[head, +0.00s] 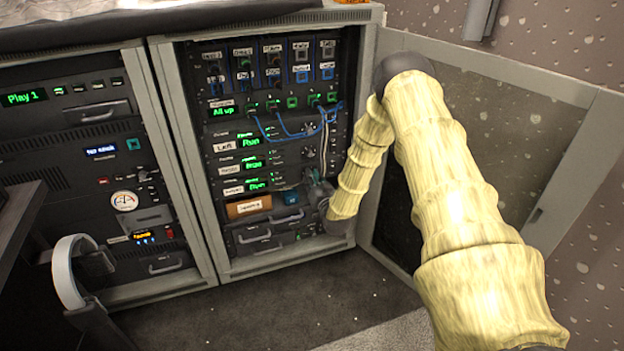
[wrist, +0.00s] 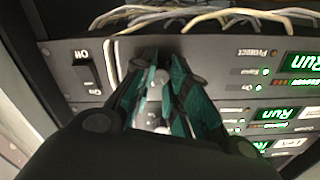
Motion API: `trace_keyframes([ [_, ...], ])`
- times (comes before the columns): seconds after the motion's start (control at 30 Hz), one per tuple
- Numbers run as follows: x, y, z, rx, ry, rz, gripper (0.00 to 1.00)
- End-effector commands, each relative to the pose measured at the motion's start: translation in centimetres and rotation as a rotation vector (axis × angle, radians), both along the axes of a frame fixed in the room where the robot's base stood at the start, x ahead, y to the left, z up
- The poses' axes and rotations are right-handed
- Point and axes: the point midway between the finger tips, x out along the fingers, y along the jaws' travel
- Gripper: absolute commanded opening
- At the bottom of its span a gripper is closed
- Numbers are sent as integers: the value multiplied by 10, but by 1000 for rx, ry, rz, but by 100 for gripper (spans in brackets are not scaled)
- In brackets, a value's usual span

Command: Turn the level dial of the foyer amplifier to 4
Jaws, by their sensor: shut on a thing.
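Three amplifiers with green "Run" displays are stacked in the open rack in the head view. The lowest one (head: 256,187) has a small label that I cannot read clearly. In the wrist view, which is upside down, its grey front panel (wrist: 215,60) has an Off/On switch (wrist: 88,72) and a green "Run" display (wrist: 302,62). My gripper (wrist: 158,75) is at this panel, its teal fingers shut on a dial (wrist: 154,92) between the switch and the display. The fingers hide most of the dial, and I cannot read its setting. My gripper also shows in the head view (head: 317,190).
The open rack door (head: 572,150) stands to the right of my arm. Blue cables (head: 285,130) hang above the amplifiers.

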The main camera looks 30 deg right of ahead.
Motion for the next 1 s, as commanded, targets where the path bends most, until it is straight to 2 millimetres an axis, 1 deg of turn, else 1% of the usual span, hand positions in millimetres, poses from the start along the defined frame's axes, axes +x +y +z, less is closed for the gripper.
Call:
trace_keyframes([
  [0.07, -1, 0, -2, 0, 3, 1, 0],
  [0.1, -1, 0, -2, 0, 3, 1, 23],
  [0.2, -1, 0, -1, 0, 3, 1, 40],
  [0.5, -1, 0, 0, -1, 1, 0, 40],
  [0.67, -9, 2, -1, -1, 1, 0, 40],
  [0.77, -22, 5, -1, 1, 3, 0, 40],
  [1.0, -65, 16, -1, 2, 3, 1, 40],
])
